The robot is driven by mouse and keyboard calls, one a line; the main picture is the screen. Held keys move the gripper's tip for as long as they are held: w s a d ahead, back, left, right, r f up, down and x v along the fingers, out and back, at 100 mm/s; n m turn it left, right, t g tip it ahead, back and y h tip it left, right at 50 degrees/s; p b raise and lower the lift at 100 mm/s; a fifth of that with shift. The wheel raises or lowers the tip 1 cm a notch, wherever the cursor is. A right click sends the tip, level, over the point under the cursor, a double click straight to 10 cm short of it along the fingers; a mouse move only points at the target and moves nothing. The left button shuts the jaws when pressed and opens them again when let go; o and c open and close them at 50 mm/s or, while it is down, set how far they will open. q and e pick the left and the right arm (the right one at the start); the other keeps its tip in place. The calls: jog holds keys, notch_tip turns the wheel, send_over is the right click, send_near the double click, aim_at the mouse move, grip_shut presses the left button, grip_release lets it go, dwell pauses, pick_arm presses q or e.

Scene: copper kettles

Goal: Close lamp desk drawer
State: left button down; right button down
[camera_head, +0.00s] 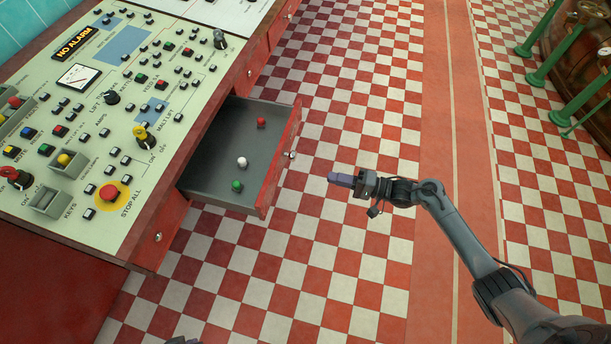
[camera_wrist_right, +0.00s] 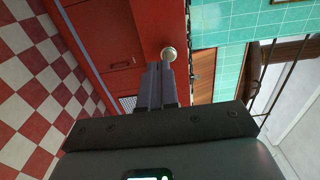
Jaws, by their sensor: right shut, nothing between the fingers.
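The desk drawer (camera_head: 228,165) is pulled out from the red desk below the control panel. It has a grey inside, a red front and a small round metal knob (camera_head: 291,155).
The control panel (camera_head: 95,110) with buttons, switches and a "NO ALARM" sign tops the desk. Other drawers of the desk look closed. The red and white checkered floor (camera_head: 350,110) is clear around the drawer. Green posts (camera_head: 550,70) and copper kettles stand at the far right.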

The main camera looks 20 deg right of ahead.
aim_at(281, 165)
jog(key=b+x, duration=0.4)
jog(key=x, duration=0.9)
jog(key=shift+w+a, duration=0.2)
jog(key=shift+w, duration=0.05)
jog(key=shift+w+a, duration=0.1)
